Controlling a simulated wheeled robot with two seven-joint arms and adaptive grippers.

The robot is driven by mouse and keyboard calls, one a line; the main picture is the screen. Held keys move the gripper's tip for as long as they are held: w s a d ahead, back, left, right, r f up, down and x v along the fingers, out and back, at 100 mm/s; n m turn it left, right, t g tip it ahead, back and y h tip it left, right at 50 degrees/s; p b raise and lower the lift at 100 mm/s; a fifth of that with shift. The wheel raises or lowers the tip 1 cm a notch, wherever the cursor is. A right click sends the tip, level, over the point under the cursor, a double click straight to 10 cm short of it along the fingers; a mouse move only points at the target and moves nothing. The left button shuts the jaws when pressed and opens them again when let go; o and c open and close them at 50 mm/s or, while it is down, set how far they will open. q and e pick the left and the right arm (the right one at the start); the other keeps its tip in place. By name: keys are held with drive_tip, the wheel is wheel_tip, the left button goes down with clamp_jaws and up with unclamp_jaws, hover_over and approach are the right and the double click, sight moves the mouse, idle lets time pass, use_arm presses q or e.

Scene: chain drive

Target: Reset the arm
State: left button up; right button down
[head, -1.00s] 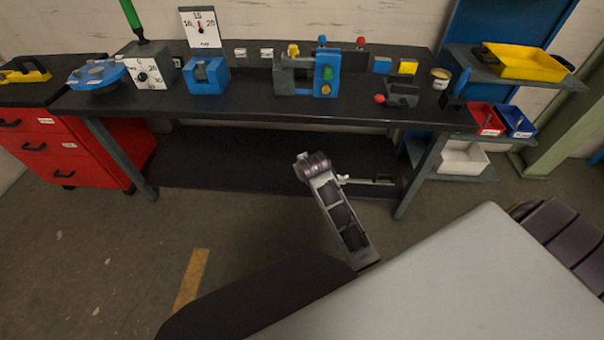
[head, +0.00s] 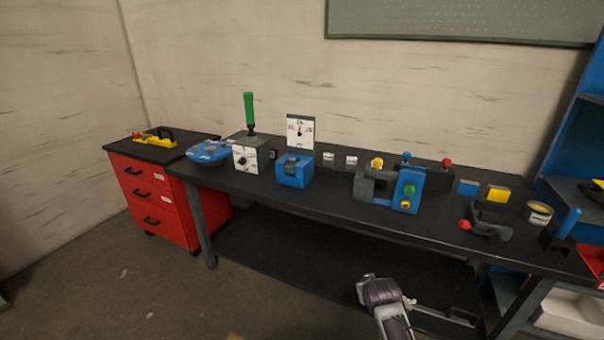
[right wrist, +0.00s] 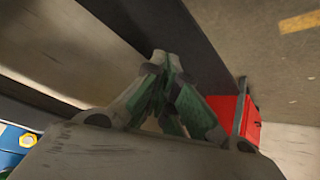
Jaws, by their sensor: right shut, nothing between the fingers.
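One of my arms, grey and dark purple, shows at the bottom of the head view, in front of the bench. Its thin end part points right, beside the lower shelf, and its fingers are too small and dark to make out there. In the right wrist view my right gripper (right wrist: 170,65) has its green and grey fingers converged, with the tips together and nothing between them. My left gripper cannot be made out in these frames.
The black bench (head: 335,198) carries a blue block (head: 294,173), a blue fixture (head: 407,190) and a green-handled box (head: 252,155). A red drawer cabinet (head: 150,195) stands left; it also shows in the right wrist view (right wrist: 228,112). Floor at lower left is clear.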

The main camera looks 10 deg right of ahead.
drive_tip(key=s+a+f+n+g+p, duration=0.1)
drive_tip(key=s+f, duration=0.5)
drive_tip(key=f, duration=0.4)
drive_tip(key=s+f+g+y, duration=0.1)
drive_tip(key=s+f, duration=0.4)
drive_tip(key=f, duration=0.6)
drive_tip(key=s+a+f+n+g+p, duration=0.1)
drive_tip(key=s+f, duration=0.5)
drive_tip(key=f, duration=0.4)
drive_tip(key=s+d+f+g, duration=0.1)
drive_tip(key=s+f, duration=0.3)
drive_tip(key=s, duration=0.6)
drive_tip(key=s+d+f+g+p, duration=0.1)
drive_tip(key=s+d+f, duration=0.2)
drive_tip(key=s, duration=0.7)
drive_tip(key=s+d+f+g+p, duration=0.1)
drive_tip(key=s+d+f, duration=0.1)
drive_tip(key=s+f, duration=0.5)
drive_tip(key=s, duration=0.4)
drive_tip(key=shift+d+f+g, duration=0.15)
drive_tip(key=shift+d+g, duration=0.15)
drive_tip(key=shift+d, duration=0.05)
